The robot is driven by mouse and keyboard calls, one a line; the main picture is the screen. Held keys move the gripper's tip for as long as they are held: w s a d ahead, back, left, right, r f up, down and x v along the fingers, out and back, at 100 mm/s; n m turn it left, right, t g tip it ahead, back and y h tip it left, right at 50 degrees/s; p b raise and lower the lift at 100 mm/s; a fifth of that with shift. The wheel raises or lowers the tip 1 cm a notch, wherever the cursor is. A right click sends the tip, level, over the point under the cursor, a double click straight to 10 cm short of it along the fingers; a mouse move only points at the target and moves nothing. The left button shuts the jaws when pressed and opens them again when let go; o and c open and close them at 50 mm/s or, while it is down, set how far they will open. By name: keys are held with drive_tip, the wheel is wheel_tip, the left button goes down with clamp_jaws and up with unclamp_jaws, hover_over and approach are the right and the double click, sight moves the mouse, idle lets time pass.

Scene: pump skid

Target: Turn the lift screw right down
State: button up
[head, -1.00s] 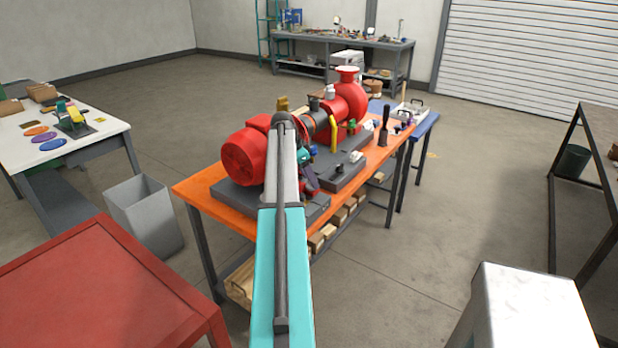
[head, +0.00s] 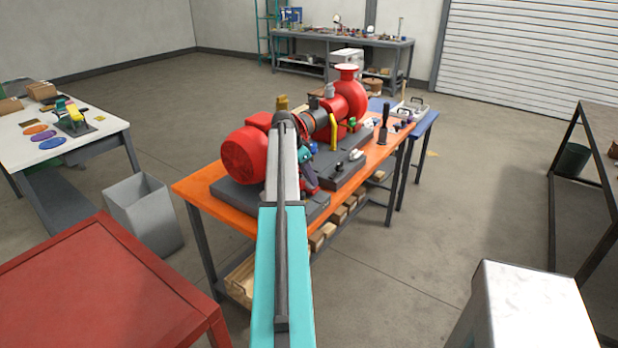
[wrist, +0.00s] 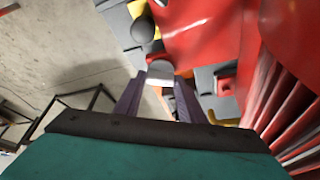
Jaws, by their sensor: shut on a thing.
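The lift screw (wrist: 160,70) shows in the wrist view as a small grey round head with a pale band below it, between my fingertips beside the red motor. My gripper (wrist: 160,84) has its two dark purple fingers shut on it. In the head view my gripper (head: 308,176) is low at the near side of the red motor (head: 245,155), on the dark baseplate (head: 240,196). My own arm hides much of that spot there, and the screw cannot be made out. How far the screw is turned cannot be told.
A black round knob (wrist: 143,30) stands just beyond the screw in the wrist view. The motor's red ribs (wrist: 290,100) are close on the right. In the head view the red pump (head: 348,95) stands farther along the orange bench (head: 215,206).

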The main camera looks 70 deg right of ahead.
drive_tip(key=n+t+h+b, duration=0.1)
drive_tip(key=n, duration=0.2)
drive_tip(key=shift+s, duration=0.15)
drive_tip(key=n, duration=0.2)
drive_tip(key=n+t, duration=0.1)
drive_tip(key=n, duration=0.1)
drive_tip(key=shift+s+r+t+b, duration=0.1)
drive_tip(key=shift+t+b, duration=0.2)
drive_tip(key=n+t, duration=0.1)
drive_tip(key=n, duration=0.2)
drive_tip(key=n+t, duration=0.1)
drive_tip(key=n, duration=0.3)
drive_tip(key=shift+s+d+r+t, duration=0.1)
drive_tip(key=shift+s+t, duration=0.05)
drive_tip(key=shift+t, duration=0.15)
drive_tip(key=n, duration=0.2)
drive_tip(key=n+t+y+b, duration=0.1)
drive_tip(key=n, duration=0.2)
drive_tip(key=shift+d+t+y, duration=0.2)
drive_tip(key=shift+t+y, duration=0.1)
drive_tip(key=shift+s+n+t+y+b, duration=0.1)
drive_tip(key=shift+n+t+y+b, duration=0.2)
drive_tip(key=shift+n, duration=0.8)
drive_tip(key=shift+n+y+b, duration=0.1)
drive_tip(key=shift+n+y, duration=0.3)
drive_tip(key=shift+n, duration=0.7)
